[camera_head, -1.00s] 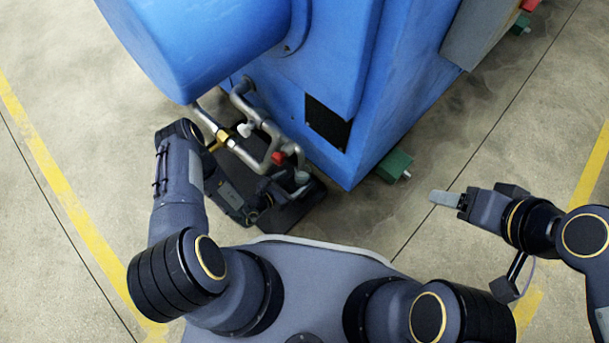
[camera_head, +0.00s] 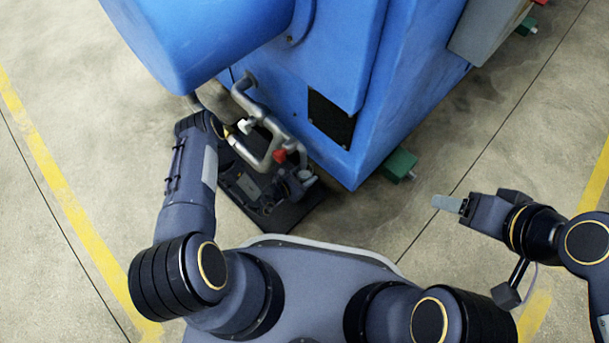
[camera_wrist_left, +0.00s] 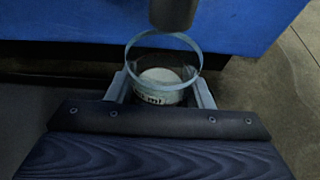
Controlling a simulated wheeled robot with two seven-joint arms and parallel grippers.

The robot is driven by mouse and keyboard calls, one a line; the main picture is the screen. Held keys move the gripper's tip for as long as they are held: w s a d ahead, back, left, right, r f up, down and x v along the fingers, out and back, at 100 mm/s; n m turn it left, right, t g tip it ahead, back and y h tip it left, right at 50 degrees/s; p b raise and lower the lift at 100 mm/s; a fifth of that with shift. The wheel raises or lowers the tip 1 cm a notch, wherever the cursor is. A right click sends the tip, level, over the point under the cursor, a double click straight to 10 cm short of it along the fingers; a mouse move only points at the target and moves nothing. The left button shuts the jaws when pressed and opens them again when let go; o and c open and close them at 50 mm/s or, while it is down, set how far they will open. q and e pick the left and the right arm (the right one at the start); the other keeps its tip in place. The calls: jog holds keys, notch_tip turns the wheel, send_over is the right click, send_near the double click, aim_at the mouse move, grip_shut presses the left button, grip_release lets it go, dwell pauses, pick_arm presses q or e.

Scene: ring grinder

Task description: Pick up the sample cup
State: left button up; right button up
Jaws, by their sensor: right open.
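The sample cup is a clear glass cup with a bluish rim, dark lettering and pale contents. It stands upright under a dark round spout (camera_wrist_left: 173,12) in the left wrist view, where I see the cup (camera_wrist_left: 160,92) between my left gripper's fingers (camera_wrist_left: 163,90). One finger lies along each side of it. I cannot tell whether they press on the glass. In the head view my left gripper (camera_head: 300,184) is at the pipework beside the blue machine, small and partly hidden. My right gripper (camera_head: 447,203) is open and empty, away from the cup, over bare floor.
The blue machine (camera_head: 350,100) fills the upper middle. Grey pipes (camera_head: 265,120) with a red valve handle (camera_head: 280,155) run close to my left gripper. A green foot (camera_head: 398,166) sticks out at the machine's corner. Floor on the right is clear.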

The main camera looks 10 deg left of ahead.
pick_arm(q)
jog(key=c, duration=0.3)
